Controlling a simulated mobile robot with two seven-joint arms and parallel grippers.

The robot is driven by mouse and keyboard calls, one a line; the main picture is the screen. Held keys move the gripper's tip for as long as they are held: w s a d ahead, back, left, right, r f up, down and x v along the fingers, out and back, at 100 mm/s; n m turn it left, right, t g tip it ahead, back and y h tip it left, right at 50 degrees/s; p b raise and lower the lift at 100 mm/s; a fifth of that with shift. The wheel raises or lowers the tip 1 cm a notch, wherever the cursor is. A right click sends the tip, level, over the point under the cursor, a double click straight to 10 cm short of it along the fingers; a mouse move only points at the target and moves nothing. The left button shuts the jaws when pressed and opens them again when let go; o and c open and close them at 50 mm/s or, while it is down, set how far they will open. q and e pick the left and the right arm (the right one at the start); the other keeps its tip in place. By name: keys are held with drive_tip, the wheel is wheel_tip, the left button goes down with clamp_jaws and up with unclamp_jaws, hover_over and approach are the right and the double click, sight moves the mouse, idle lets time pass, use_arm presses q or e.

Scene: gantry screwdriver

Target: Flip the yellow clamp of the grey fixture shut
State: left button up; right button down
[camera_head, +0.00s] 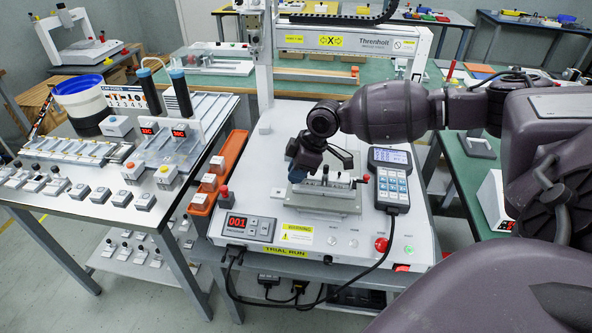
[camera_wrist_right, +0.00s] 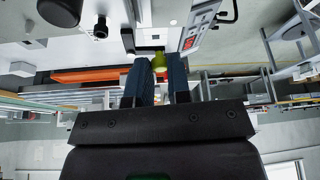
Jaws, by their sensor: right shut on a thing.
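The grey fixture (camera_head: 322,202) sits on the white top of the screwdriver station, with a light metal rail along it. My right gripper (camera_head: 318,166) reaches down over the fixture's left part from the upper right. In the right wrist view my two blue-grey fingers (camera_wrist_right: 160,66) have the yellow clamp (camera_wrist_right: 160,60) between their tips, and the gripper is shut on it. In the head view the gripper hides the clamp, so its angle cannot be told there. My left gripper is not in view.
A controller with a blue screen (camera_head: 391,180) stands just right of the fixture. A counter display (camera_head: 248,227) is at the station's front left, and a red button (camera_head: 381,244) at its front right. An orange bin (camera_head: 221,172) lies along the left side. The gantry (camera_head: 330,40) stands behind.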

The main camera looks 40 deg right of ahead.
drive_tip(key=shift+s+d+n, duration=0.1)
drive_tip(key=shift+n, duration=0.3)
idle(0.3)
drive_tip(key=c, duration=1.1)
unclamp_jaws()
drive_tip(key=shift+o, duration=0.2)
drive_tip(key=shift+d+r, duration=0.15)
drive_tip(key=shift+r, duration=0.3)
drive_tip(key=p+v, duration=0.2)
drive_tip(key=v, duration=0.8)
drive_tip(key=shift+p, duration=0.35)
